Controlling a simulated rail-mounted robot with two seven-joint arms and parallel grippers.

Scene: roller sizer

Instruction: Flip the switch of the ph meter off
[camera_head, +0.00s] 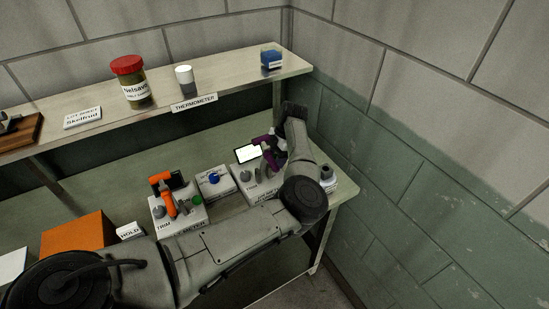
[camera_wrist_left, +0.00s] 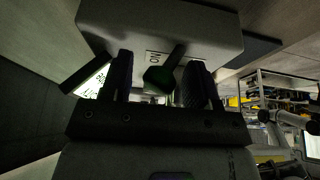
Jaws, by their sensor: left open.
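My left arm reaches across the lower bench, and its dark and purple gripper (camera_head: 268,151) is beside the lit screen (camera_head: 248,154) of the right-hand grey meter (camera_head: 246,188). The arm partly hides this meter and its label. In the left wrist view, the open fingers of my left gripper (camera_wrist_left: 159,88) are on either side of a dark green switch (camera_wrist_left: 157,79). I cannot tell whether they touch it. The switch sits on a grey housing (camera_wrist_left: 160,25) with an "ON" label beside it. A lit screen (camera_wrist_left: 92,80) shows behind the left finger. My right gripper is out of view.
Another meter (camera_head: 190,218) with an orange part and green knob, and a white box with a blue knob (camera_head: 214,178), stand to the left. An orange block (camera_head: 77,235) is further left. The upper shelf (camera_head: 225,90) holds a red-lidded jar (camera_head: 131,83). A wall is right.

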